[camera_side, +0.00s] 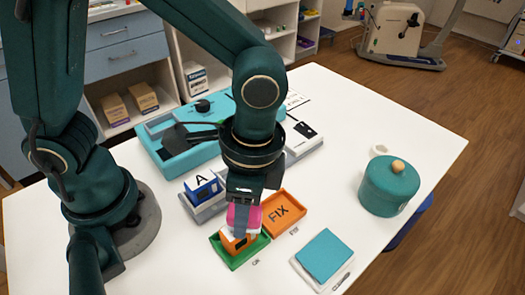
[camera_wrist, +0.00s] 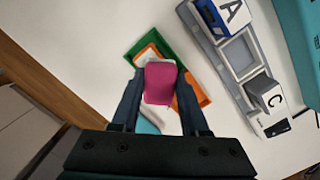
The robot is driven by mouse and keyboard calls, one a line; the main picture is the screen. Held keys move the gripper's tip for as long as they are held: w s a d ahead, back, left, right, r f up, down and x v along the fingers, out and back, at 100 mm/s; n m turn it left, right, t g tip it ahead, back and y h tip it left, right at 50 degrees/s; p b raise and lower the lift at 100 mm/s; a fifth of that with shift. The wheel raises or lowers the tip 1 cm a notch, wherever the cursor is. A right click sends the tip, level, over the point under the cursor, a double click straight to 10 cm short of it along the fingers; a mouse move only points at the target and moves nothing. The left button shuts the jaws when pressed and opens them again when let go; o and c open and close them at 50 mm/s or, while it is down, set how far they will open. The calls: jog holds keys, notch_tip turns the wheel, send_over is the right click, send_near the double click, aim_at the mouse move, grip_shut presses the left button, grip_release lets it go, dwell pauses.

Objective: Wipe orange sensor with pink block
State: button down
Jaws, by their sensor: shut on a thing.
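My gripper (camera_side: 245,195) is shut on the pink block (camera_side: 243,217), which also shows between the fingers in the wrist view (camera_wrist: 160,84). The block is low over the green tray (camera_side: 262,242) and hides part of what lies there. The orange sensor (camera_side: 236,244) with white parts sits in that tray, directly below the block. In the wrist view, orange and white parts of the sensor show around the block (camera_wrist: 186,94). I cannot tell whether block and sensor touch.
An orange tray marked FIX (camera_side: 282,211) stands right beside the green tray. A grey holder (camera_side: 207,211) with a blue A block (camera_side: 203,187) is behind left. A teal pad (camera_side: 324,254) and lidded teal pot (camera_side: 389,185) are right. A teal case (camera_side: 170,164) lies behind.

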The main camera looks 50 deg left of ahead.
jog(key=shift+s, duration=2)
jog(key=shift+s+r, duration=0.15)
jog(key=shift+s, duration=0.05)
notch_tip(320, 180, up, 8)
jog(key=w+a+r+n+h, duration=0.1)
jog(key=w+a+r+n, duration=0.2)
jog(key=w+a+n, duration=0.6)
jog(key=w+a, duration=0.4)
jog(key=a, duration=0.3)
jog(key=shift+r, duration=0.2)
